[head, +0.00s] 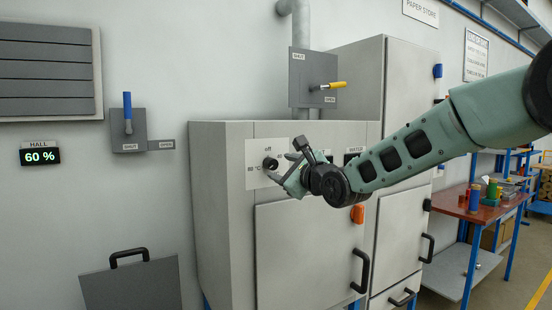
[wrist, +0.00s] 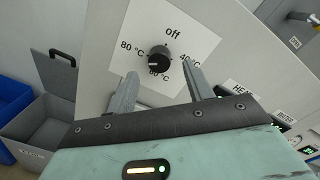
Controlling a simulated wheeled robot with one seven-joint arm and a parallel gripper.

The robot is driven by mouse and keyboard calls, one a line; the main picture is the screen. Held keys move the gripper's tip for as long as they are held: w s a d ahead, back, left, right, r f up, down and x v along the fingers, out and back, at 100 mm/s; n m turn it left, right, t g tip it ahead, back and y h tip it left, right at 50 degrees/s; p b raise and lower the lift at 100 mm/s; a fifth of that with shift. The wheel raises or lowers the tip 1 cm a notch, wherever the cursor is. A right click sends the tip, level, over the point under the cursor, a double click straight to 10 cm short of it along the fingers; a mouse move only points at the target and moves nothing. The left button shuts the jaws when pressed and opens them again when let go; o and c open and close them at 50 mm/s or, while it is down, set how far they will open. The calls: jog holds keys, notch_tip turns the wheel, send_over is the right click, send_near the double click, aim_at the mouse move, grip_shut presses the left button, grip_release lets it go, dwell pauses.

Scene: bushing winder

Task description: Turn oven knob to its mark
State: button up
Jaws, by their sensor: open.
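The oven knob (head: 269,163) is a round black knob on a white dial plate (head: 254,178) on the grey oven front. In the wrist view the knob (wrist: 159,58) sits mid-plate, with "off" above it, "80 °C" left, "40 °C" right and "60 °C" below, partly covered by the knob. A small pale mark shows on the knob's left side; its exact direction is hard to tell. My gripper (head: 283,167) is in front of the dial, to the knob's right in the head view. In the wrist view its open fingers (wrist: 164,73) are either side of and below the knob, apart from it.
The oven door (head: 310,250) with a black handle is below the dial. More controls and labels (wrist: 240,87) are right of my gripper. A yellow lever (head: 333,85) is above the oven, a blue lever (head: 127,112) on the left wall. An open grey bin (wrist: 50,120) stands lower left.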

aim_at(274, 165)
jog(key=shift+p+x, duration=0.55)
jog(key=shift+x, duration=1.4)
jog(key=c, duration=1)
jog(key=shift+f+b, duration=0.1)
jog(key=shift+b, duration=0.2)
